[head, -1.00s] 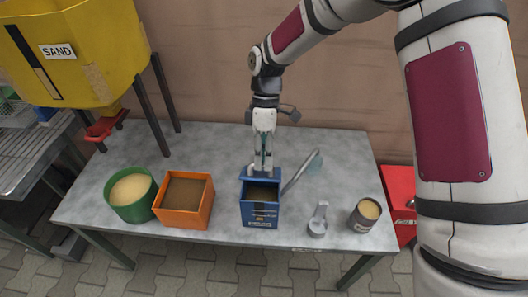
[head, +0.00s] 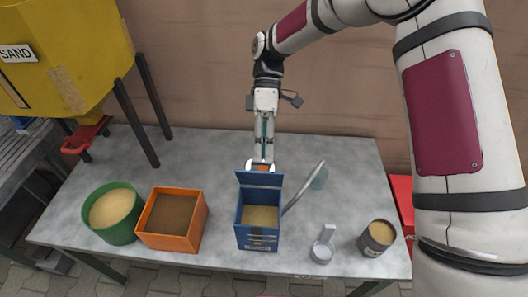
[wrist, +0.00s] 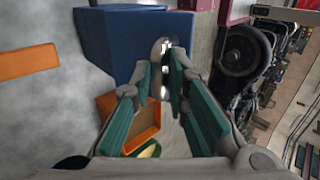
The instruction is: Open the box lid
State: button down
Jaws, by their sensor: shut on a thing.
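The blue box (head: 257,237) stands on the table with its top open and tan sand inside. Its lid (head: 258,181) stands raised at the back edge, tilted up near upright. My gripper (head: 261,165) is behind the lid's top edge, partly hidden by it. In the wrist view, the gripper (wrist: 168,65) has its teal-padded fingers close together around a shiny metal knob beside a dark blue surface (wrist: 125,45). The knob appears to be on the lid, but its attachment is not clear.
To the left stand an orange box (head: 173,218) and a green tub of sand (head: 112,211). A grey scoop (head: 322,245) and a dark can (head: 377,238) stand to the right. A slanted metal tool (head: 304,188) is close to the box. A yellow sand hopper (head: 62,55) rises at left.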

jog(key=shift+w+d+f, duration=0.15)
jog(key=shift+d+f, duration=0.05)
jog(key=shift+f, duration=0.4)
jog(key=c, duration=1.6)
grip_release()
jog(key=shift+w, duration=0.1)
jog(key=shift+o, duration=0.2)
jog(key=shift+a, duration=0.1)
jog(key=shift+r, duration=0.2)
jog(key=v, duration=1.2)
jog(key=shift+a+r, duration=0.1)
